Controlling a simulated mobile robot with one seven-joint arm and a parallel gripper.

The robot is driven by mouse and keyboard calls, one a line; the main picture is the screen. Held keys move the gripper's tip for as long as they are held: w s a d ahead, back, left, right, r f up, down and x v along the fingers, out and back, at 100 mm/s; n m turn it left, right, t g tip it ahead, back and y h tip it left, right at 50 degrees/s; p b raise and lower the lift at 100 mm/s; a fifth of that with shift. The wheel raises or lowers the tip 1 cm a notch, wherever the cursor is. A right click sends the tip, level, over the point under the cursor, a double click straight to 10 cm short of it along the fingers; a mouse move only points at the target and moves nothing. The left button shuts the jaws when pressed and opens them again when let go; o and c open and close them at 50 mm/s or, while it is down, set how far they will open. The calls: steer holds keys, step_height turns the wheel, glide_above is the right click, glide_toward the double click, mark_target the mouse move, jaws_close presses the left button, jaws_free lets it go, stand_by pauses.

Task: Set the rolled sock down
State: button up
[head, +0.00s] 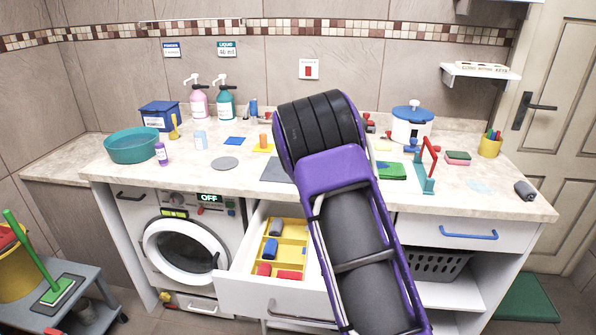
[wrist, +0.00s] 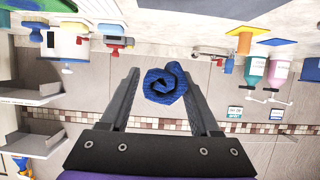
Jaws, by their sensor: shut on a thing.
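In the wrist view, my gripper (wrist: 161,73) is shut on a blue rolled sock (wrist: 166,86), whose spiral end faces the camera. The sock is held up between the two fingers, and the wall shows behind it. In the head view, my arm hides the gripper and the held sock. The open drawer (head: 231,290) below the counter has a yellow divided insert (head: 292,255) with several grey, blue and red rolled items in it. A dark grey rolled item (head: 525,190) lies alone at the right end of the counter (head: 470,205).
A teal basin (head: 132,146), blue box (head: 160,116), pump bottles (head: 226,104) and grey disc (head: 225,163) are on the counter's left. A white pot (head: 410,125), red-and-teal stand (head: 426,170) and yellow cup (head: 490,146) stand right. The front right counter is mostly clear.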

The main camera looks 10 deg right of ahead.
step_height(320, 180, down, 10)
steer(key=b, duration=0.3)
steer(key=shift+w+r, duration=0.1)
steer(key=shift+w, duration=0.05)
steer(key=shift+f, duration=0.2)
steer(key=o, duration=1.3)
steer(key=shift+r, duration=0.1)
